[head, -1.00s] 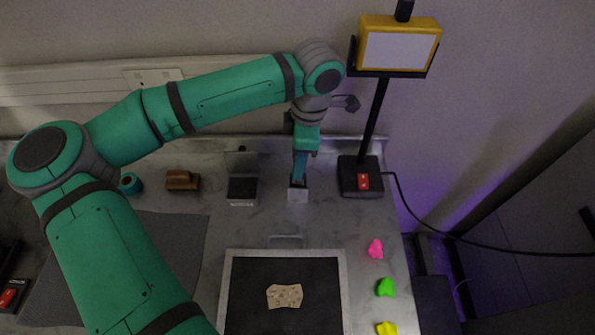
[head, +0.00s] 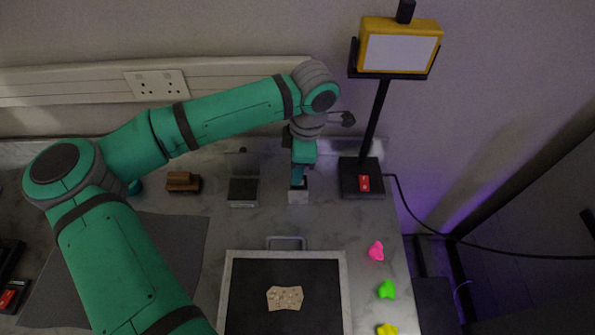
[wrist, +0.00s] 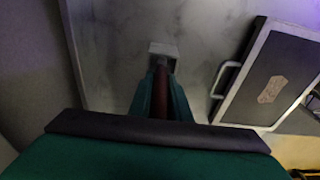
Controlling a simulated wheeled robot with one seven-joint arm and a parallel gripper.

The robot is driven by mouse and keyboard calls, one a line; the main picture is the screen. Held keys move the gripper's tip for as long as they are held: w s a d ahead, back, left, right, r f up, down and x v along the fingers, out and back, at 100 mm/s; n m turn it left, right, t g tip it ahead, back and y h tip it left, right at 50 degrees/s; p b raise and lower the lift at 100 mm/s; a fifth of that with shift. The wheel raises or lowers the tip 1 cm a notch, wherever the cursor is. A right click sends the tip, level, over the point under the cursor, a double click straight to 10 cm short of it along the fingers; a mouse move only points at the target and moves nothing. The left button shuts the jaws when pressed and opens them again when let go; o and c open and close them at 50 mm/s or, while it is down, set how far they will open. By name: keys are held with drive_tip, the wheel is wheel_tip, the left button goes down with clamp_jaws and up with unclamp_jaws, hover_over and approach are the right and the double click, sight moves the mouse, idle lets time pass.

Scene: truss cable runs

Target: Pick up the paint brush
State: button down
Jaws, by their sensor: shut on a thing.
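The paint brush shows in the wrist view as a reddish-brown handle (wrist: 160,92) between the teal fingers of my gripper (wrist: 161,80). My gripper is shut on it. In the head view my gripper (head: 298,182) points down at a small grey holder (head: 298,196) near the back of the bench, and its fingertips are at the holder's top. The holder also shows in the wrist view (wrist: 163,49), just beyond the fingertips. The brush's lower end is hidden, and I cannot tell whether it is still inside the holder.
A framed dark tray (head: 232,290) bears a beige piece (head: 285,298). Pink (head: 376,251), green (head: 387,289) and yellow (head: 387,329) lumps lie right of it. A lamp (head: 399,48) stands on a black base right of the holder. A wooden block (head: 183,182) and dark stand (head: 243,190) are left.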

wheel_tip(320, 180, up, 10)
drive_tip(key=shift+s+f, duration=0.1)
drive_tip(key=shift+d, duration=0.1)
